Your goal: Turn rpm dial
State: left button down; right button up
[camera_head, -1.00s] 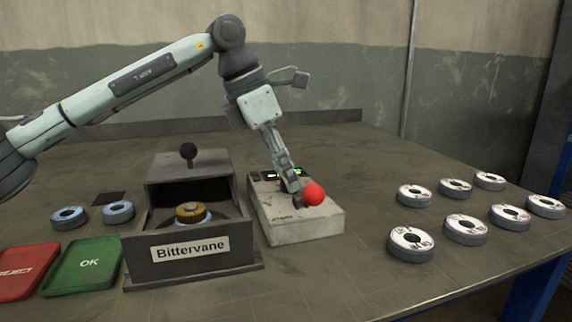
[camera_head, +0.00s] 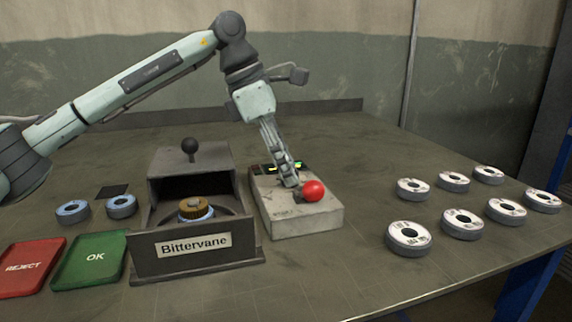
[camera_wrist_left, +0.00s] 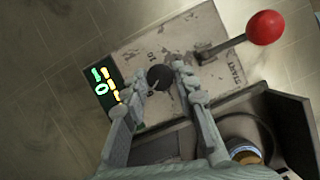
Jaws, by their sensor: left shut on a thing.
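The rpm dial (camera_wrist_left: 160,77) is a small black round knob on top of a worn grey control box (camera_head: 302,219). It shows between the fingertips in the left wrist view, with printed numbers around it. My left gripper (camera_head: 291,182) points down onto the box. In the left wrist view my left gripper (camera_wrist_left: 163,80) has a finger on either side of the dial and is shut on it. In the head view the fingers hide the dial. A lit display (camera_wrist_left: 107,84) with green and yellow characters sits beside the dial. My right gripper is not in view.
A lever with a red ball (camera_head: 314,190) stands close to my fingers, near the START print. A dark "Bittervane" housing (camera_head: 195,264) holding a disc stands left of the box. REJECT (camera_head: 28,266) and OK (camera_head: 92,259) pads lie at left. Several discs (camera_head: 409,238) lie at right.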

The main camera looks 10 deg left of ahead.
pick_arm(q)
jog(key=c, duration=1.2)
grip_release()
jog(key=v, duration=1.2)
jog(key=shift+s, duration=0.1)
